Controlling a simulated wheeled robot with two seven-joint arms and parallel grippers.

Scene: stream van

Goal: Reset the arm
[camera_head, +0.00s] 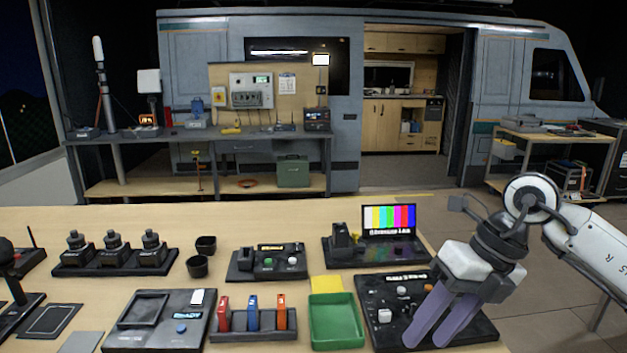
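My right arm (592,236) comes in from the right edge. My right gripper (427,342) points down and to the left, with its two purple fingers apart and nothing seen between them. Its fingertips are over or in front of the black control panel (373,291) at the table's front right. I cannot tell whether they touch the panel, and the gripper hides part of it. My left gripper is not in view.
The wooden table (290,222) holds a green tray (336,343), a rack (270,335) with red, blue and orange modules, a colour-bar monitor (389,218), two black cups (197,266) and a base (72,269) with several dark bottle-like pieces. The table's back strip is clear.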

